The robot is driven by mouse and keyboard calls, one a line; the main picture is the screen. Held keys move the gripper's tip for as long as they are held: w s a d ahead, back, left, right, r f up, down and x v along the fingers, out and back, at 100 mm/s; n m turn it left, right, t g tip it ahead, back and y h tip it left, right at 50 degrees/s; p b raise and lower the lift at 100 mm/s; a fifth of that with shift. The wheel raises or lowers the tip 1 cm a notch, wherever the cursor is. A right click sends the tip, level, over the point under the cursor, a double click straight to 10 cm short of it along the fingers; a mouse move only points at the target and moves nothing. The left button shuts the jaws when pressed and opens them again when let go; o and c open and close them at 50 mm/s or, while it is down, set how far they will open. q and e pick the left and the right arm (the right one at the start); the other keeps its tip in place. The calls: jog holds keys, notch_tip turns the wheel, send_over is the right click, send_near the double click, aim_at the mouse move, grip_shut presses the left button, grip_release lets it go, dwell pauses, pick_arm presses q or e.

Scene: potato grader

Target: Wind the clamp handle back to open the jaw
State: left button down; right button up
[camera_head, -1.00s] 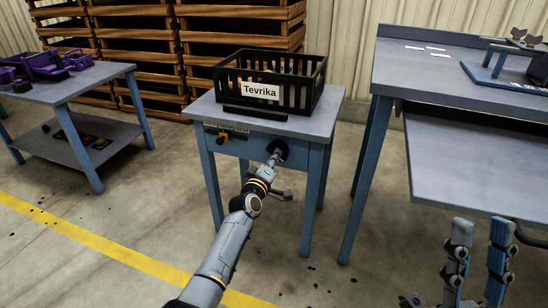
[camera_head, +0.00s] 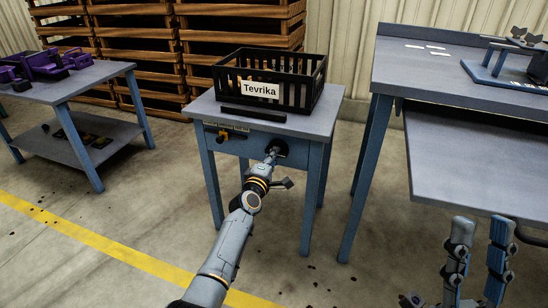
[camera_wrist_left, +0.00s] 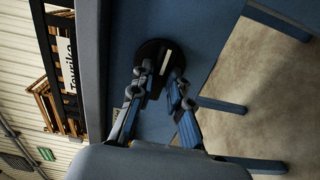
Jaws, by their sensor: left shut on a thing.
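My left gripper (camera_head: 272,152) is at the front of a small blue-grey table, on a black round part (camera_head: 281,147). The wrist view shows this part as a black disc (camera_wrist_left: 150,50) with a pale bar across it. The fingers of my left gripper (camera_wrist_left: 160,80) reach onto the disc from both sides and are shut on it; the handle itself is largely hidden between them. A dark bar (camera_head: 253,115), possibly the clamp jaw, lies along the tabletop's front edge. My right gripper (camera_head: 482,228) is at the lower right, its two fingers apart and empty.
A black crate labelled Tevrika (camera_head: 308,94) stands on the small table (camera_head: 205,108). A yellow-and-black fitting (camera_head: 223,136) is on its front. A larger workbench (camera_head: 470,85) is at right. A table with purple parts (camera_head: 105,75) is at left.

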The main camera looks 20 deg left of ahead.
pick_arm(q)
jog(key=c, duration=1.3)
grip_release()
jog(key=s, duration=1.2)
jog(key=shift+a, duration=0.25)
